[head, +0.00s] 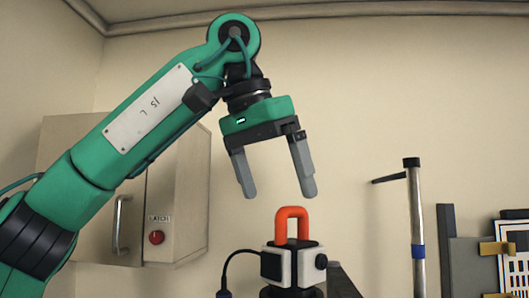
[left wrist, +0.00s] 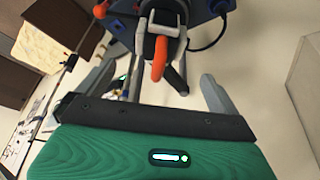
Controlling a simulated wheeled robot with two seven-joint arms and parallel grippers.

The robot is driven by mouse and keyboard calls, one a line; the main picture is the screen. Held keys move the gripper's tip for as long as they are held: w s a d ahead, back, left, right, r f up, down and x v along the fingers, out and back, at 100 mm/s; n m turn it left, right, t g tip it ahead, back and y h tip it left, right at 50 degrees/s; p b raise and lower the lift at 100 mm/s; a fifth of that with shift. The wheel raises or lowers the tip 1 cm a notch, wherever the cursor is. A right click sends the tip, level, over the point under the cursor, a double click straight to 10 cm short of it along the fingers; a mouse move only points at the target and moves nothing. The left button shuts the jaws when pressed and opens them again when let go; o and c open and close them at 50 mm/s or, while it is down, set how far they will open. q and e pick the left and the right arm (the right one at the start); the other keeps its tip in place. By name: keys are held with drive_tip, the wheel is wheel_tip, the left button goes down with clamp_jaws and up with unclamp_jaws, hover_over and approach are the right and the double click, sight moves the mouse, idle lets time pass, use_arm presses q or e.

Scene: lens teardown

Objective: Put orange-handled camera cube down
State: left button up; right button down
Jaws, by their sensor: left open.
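The camera cube (head: 292,267) is a white and black block with an orange loop handle (head: 291,222) on top. It stands upright on a dark round base (head: 290,293), partly cut off by the lower edge of the head view. My left gripper (head: 281,194) is open and empty above the handle, with its grey fingers apart and pointing down. A gap shows between the fingertips and the handle. In the left wrist view the orange handle (left wrist: 159,60) lies beyond the open fingers. My right gripper is not in view.
A black cable (head: 229,262) runs from the cube's left side. A metal post (head: 416,230) with a blue band stands to the right. A wall cabinet (head: 175,205) with a red latch button (head: 156,237) is at left. Grey panels stand at far right.

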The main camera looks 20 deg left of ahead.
use_arm(q)
drive_tip(key=v, duration=0.4)
idle(0.3)
